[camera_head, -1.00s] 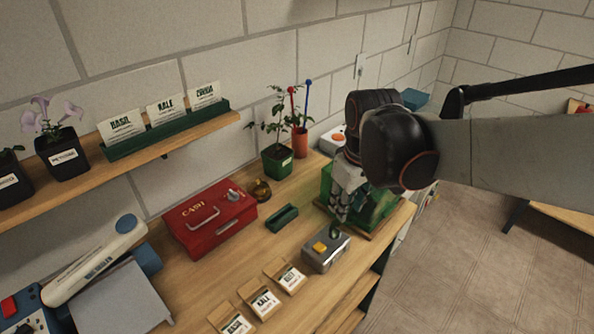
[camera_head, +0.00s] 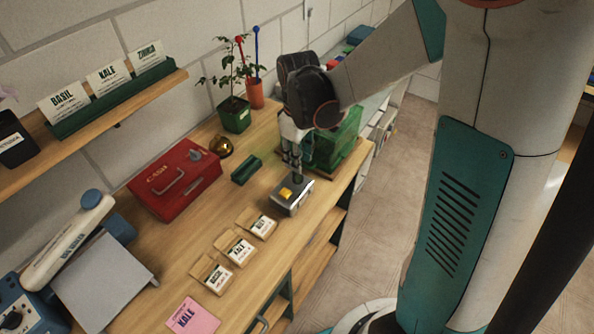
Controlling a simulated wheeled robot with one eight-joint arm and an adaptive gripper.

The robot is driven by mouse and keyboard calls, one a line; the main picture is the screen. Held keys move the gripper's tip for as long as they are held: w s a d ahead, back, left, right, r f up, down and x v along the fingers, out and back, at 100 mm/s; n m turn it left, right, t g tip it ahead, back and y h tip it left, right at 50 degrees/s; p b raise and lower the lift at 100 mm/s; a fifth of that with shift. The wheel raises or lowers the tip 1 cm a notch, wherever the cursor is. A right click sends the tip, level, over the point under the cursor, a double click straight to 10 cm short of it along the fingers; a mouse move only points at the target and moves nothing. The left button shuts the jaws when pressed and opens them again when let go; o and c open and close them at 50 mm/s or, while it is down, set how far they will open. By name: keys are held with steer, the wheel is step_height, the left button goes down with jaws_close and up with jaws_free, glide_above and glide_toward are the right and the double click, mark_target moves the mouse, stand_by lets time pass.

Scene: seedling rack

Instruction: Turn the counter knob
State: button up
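The counter is a small grey metal box (camera_head: 291,203) with a yellow button (camera_head: 286,193) on its top, near the front edge of the wooden bench. A small dark green knob (camera_head: 298,180) stands at the back of its top, partly hidden by my fingers. My gripper (camera_head: 295,166) points down from above with its fingertips at the knob. I cannot tell whether the fingers touch or grip it, and the gap between them does not show clearly.
A red cash box (camera_head: 175,180), a dark green holder (camera_head: 246,169) and a brass bell (camera_head: 221,147) stand to the left. Seed packets (camera_head: 236,249) lie in front. A green translucent box (camera_head: 337,145) stands close behind my gripper. Bare bench (camera_head: 183,248) shows between them.

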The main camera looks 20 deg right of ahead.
mark_target(298, 175)
step_height(298, 175, down, 6)
steer(key=shift+r+b, duration=0.1)
steer(key=shift+b, duration=0.5)
jaws_close()
